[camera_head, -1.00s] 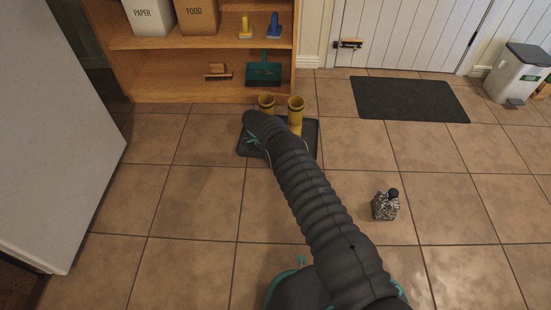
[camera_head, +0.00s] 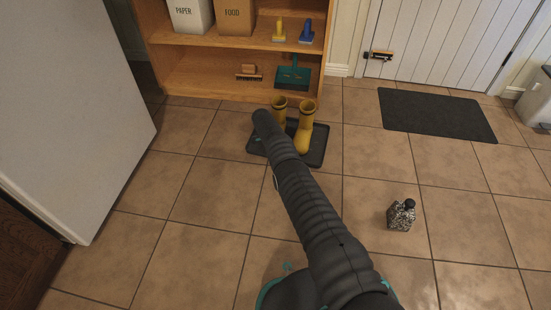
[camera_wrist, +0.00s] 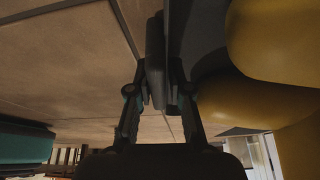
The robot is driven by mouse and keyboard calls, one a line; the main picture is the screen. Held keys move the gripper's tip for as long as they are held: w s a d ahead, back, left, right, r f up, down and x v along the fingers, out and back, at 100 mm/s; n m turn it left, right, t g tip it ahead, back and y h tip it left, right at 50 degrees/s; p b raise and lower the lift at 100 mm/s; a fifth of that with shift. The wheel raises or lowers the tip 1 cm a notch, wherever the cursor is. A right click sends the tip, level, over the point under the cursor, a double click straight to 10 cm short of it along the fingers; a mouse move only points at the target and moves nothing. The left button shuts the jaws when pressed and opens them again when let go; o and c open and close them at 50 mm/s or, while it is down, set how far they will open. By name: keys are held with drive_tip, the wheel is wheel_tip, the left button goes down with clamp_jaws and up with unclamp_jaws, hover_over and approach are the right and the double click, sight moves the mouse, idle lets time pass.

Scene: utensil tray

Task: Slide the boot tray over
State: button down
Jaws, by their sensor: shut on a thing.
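The boot tray (camera_head: 319,152) is a dark, low-rimmed tray on the tile floor in front of the shelf in the head view. Two yellow boots stand on it, one in front (camera_head: 304,134) and one behind (camera_head: 279,103); both look upright. In the wrist view, my gripper (camera_wrist: 166,102) is shut on the dark tray rim (camera_wrist: 155,45), with the yellow boots (camera_wrist: 280,50) close on the right. In the head view my arm covers the tray's left part and hides the fingers.
A wooden shelf (camera_head: 205,85) stands behind the tray. A white cabinet-like block (camera_head: 70,100) is at left. Bare tiles lie left of the tray.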

drive_tip(key=c, duration=1)
unclamp_jaws()
drive_tip(key=shift+a, duration=0.15)
drive_tip(key=v, duration=1.2)
